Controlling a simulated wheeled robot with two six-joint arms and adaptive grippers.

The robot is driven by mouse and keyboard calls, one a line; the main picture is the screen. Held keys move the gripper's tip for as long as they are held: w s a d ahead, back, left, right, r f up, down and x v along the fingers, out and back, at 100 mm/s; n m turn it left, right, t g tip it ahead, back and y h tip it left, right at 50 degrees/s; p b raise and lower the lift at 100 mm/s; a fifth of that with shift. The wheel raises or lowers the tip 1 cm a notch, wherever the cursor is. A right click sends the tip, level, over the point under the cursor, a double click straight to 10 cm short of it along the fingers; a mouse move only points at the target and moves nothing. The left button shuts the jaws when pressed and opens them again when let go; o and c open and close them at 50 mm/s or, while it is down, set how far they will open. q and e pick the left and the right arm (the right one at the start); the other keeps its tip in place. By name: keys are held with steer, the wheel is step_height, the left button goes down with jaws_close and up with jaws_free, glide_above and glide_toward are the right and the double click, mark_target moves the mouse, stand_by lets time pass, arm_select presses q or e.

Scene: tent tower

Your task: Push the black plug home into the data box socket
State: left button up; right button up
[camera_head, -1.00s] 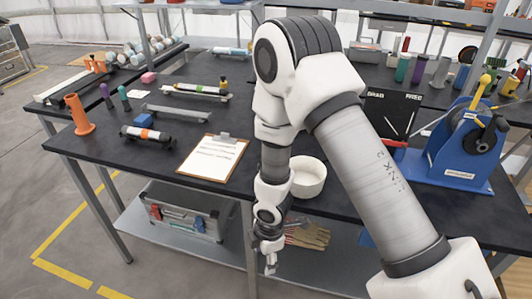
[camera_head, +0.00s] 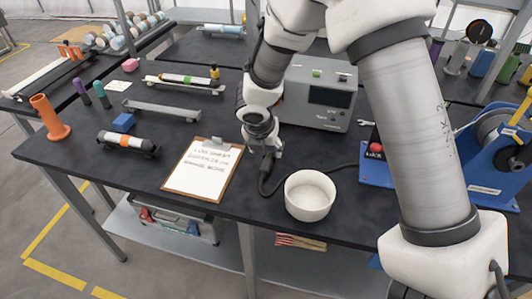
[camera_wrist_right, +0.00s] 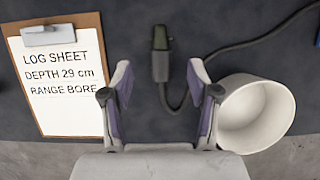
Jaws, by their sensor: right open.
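The black plug (camera_wrist_right: 160,52) lies on the dark bench top in the right wrist view, its black cable (camera_wrist_right: 250,43) curving away from its lower end to the right. My right gripper (camera_wrist_right: 159,72) is open, with one finger on each side of the plug's line; I cannot tell its height above the plug. In the head view my right gripper (camera_head: 270,150) is over the bench and largely hides the plug. The grey data box (camera_head: 318,97) stands behind it, partly covered by my arm. Its socket cannot be made out. My left gripper is not in view.
A white bowl (camera_head: 309,195) stands close to the right of the gripper, near the bench's front edge. A clipboard (camera_head: 203,170) lies to the left. A blue reel stand (camera_head: 490,160) is at the right.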

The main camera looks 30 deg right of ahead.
mark_target(267, 161)
steer(key=shift+s+a+f, duration=0.15)
steer(key=shift+s+f, duration=0.05)
steer(key=shift+f, duration=0.2)
steer(key=shift+s+a+f, duration=0.1)
steer(key=shift+s+f, duration=0.1)
steer(key=shift+f, duration=0.2)
steer(key=x, duration=0.3)
steer(key=b+x, duration=0.1)
steer(key=x, duration=0.1)
steer(key=shift+w+d+f, duration=0.2)
steer(key=shift+w, duration=0.15)
steer(key=shift+s+a+r, duration=0.15)
steer(key=shift+s+r, duration=0.05)
steer(key=shift+r, duration=0.05)
steer(key=c, duration=0.6)
jaws_close()
